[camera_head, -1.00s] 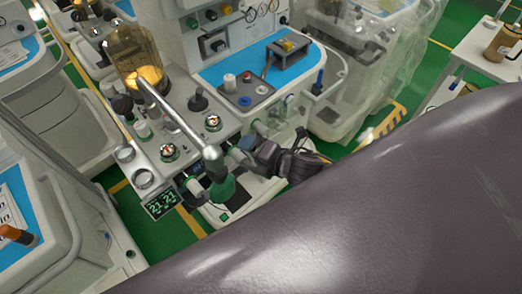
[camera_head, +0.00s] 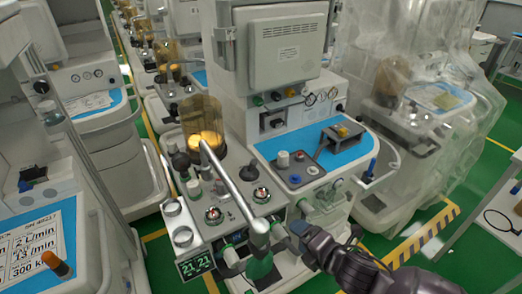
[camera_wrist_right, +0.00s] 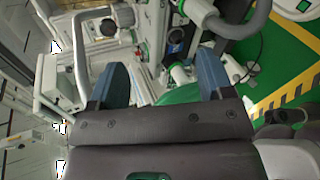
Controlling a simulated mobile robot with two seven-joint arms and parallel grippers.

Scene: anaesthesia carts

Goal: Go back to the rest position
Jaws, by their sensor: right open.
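My right gripper (camera_head: 296,234) is at the front of the central anaesthesia cart (camera_head: 262,130), low beside the green bag-like part (camera_head: 260,266). Its dark arm comes in from the lower right. In the right wrist view the two blue fingers of this gripper (camera_wrist_right: 160,88) stand wide apart. Nothing is held between them; cart parts and hoses show beyond. I cannot tell in the head view whether the gripper touches the cart. My left gripper is in neither view.
A metal tube (camera_head: 228,178) slants over the cart's front near an amber glass dome (camera_head: 203,120). A plastic-covered cart (camera_head: 405,120) stands right, and another cart (camera_head: 40,200) stands left.

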